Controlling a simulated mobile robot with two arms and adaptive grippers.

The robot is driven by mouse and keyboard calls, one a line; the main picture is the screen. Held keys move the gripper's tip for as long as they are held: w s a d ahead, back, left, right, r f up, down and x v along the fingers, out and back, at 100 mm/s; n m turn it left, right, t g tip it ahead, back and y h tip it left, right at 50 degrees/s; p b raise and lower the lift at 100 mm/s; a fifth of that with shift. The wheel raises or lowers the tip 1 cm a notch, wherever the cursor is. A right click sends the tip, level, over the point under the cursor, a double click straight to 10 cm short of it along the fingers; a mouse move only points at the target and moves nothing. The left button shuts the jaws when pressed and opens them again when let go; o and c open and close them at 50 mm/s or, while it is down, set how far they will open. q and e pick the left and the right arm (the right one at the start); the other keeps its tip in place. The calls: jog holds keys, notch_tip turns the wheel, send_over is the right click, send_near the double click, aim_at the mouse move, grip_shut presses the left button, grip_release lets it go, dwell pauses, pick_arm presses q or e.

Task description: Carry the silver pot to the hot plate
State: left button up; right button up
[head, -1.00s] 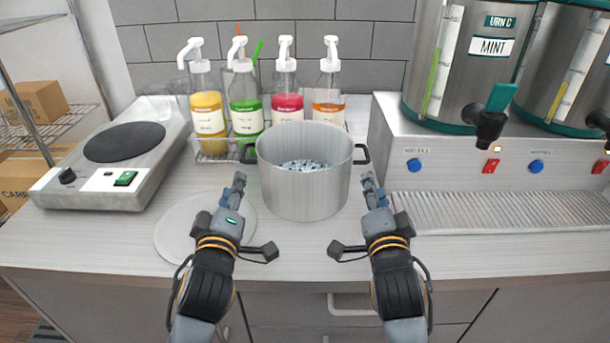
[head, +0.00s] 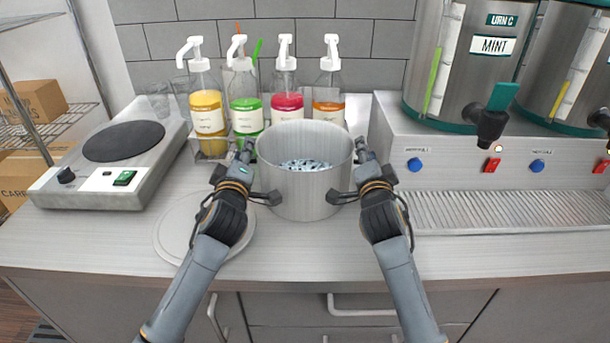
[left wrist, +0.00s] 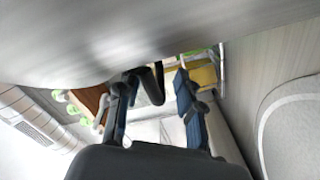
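The silver pot (head: 305,190) stands upright on the counter in the middle of the head view, with bluish-white bits inside. Its side handles are mostly hidden by my grippers. My left gripper (head: 258,175) is at the pot's left side, fingers apart. In the left wrist view, a black handle (left wrist: 154,85) shows between the open fingers of the left gripper (left wrist: 158,85), below the grey pot wall (left wrist: 150,40). My right gripper (head: 348,175) is at the pot's right side, fingers apart; its contact with the handle cannot be told. The hot plate (head: 124,141) is at the left, its top bare.
A rack with several pump bottles (head: 207,110) stands right behind the pot. A flat round disc (head: 180,226) lies at the front left, between pot and hot plate. The urn stand (head: 393,135) is close on the right. A clear cup (head: 158,100) stands behind the hot plate.

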pick_arm(q)
jog(key=c, duration=0.7)
pick_arm(e)
jog(key=c, duration=0.6)
pick_arm(q)
grip_shut()
pick_arm(e)
grip_shut()
pick_arm(q)
jog(key=shift+f, duration=0.1)
